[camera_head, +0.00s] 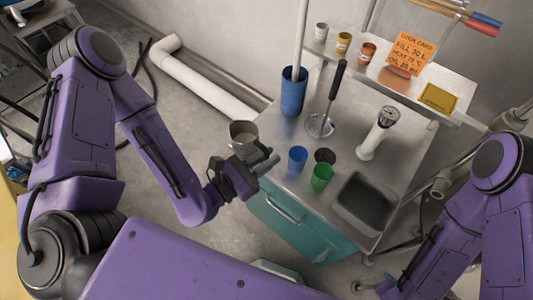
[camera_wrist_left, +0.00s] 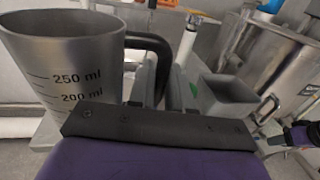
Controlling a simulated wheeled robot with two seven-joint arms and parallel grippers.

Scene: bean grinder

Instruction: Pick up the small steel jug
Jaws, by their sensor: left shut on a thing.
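The small steel jug (camera_head: 244,133) is upright or nearly so at the counter's left edge in the head view. It looks held out beside that edge; its height is hard to judge. In the left wrist view the jug (camera_wrist_left: 60,62) fills the left side, with 250 ml and 200 ml marks and a dark handle (camera_wrist_left: 150,42) on its right.
On the steel counter (camera_head: 290,206) stand a tall blue container (camera_head: 293,92), a blue cup (camera_head: 297,159), a green cup (camera_head: 321,177), a dark round item (camera_head: 325,155), a masher-like tool (camera_head: 320,124) and a white-bodied device (camera_head: 374,136). Small tins line the back shelf.

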